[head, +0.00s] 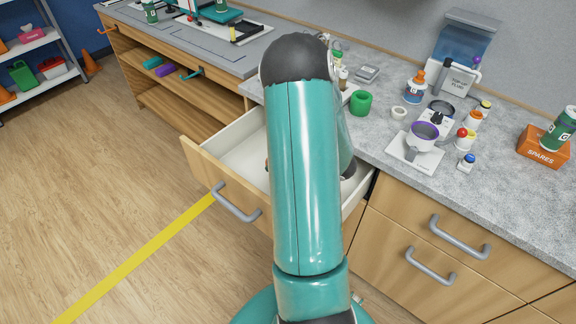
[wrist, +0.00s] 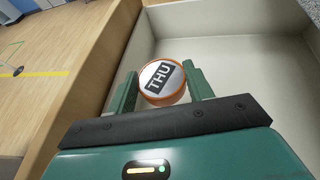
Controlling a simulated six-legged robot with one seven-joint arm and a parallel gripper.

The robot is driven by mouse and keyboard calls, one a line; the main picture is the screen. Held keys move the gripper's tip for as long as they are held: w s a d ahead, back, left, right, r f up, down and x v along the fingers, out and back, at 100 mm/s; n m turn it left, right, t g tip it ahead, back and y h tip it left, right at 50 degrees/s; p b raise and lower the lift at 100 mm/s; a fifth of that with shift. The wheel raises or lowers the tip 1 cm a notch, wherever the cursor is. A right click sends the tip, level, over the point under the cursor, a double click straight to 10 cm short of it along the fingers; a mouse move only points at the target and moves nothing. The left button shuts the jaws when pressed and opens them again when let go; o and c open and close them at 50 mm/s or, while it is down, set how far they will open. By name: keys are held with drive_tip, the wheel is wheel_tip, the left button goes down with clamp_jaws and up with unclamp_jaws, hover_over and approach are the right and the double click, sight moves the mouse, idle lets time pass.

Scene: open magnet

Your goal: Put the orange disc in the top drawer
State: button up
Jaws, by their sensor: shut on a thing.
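The orange disc (wrist: 162,82) shows in the wrist view, with an orange rim and a white face with a dark label reading "THU". My gripper (wrist: 163,88) is shut on it, one green finger on each side. The top drawer (head: 215,165) is pulled open in the head view, and its pale inside (wrist: 225,40) lies beneath the disc and to its right in the wrist view. I cannot tell how high the disc is above the drawer floor. In the head view my arm hides the disc, my gripper and much of the drawer.
The drawer's wooden front (wrist: 100,75) runs left of my gripper. The counter (head: 400,180) behind holds a green tape roll (head: 361,103), a purple-rimmed cup (head: 424,135), small bottles and an orange spares box (head: 543,147). Closed drawers (head: 430,255) are to the right.

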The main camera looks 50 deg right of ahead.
drive_tip(key=w+d+f, duration=0.1)
drive_tip(key=w+f, duration=0.2)
drive_tip(key=w, duration=0.1)
drive_tip(key=w+d+f, duration=0.2)
drive_tip(key=w+f, duration=0.1)
drive_tip(key=w, duration=0.1)
drive_tip(key=w+d+f, duration=0.2)
drive_tip(key=w+f, duration=0.1)
drive_tip(key=w, duration=0.1)
drive_tip(key=shift+w+f, duration=0.1)
drive_tip(key=shift+f, duration=0.15)
drive_tip(key=f, duration=0.3)
drive_tip(key=shift+w+f, duration=0.15)
drive_tip(key=shift+w, duration=0.05)
drive_tip(key=shift+f, duration=0.5)
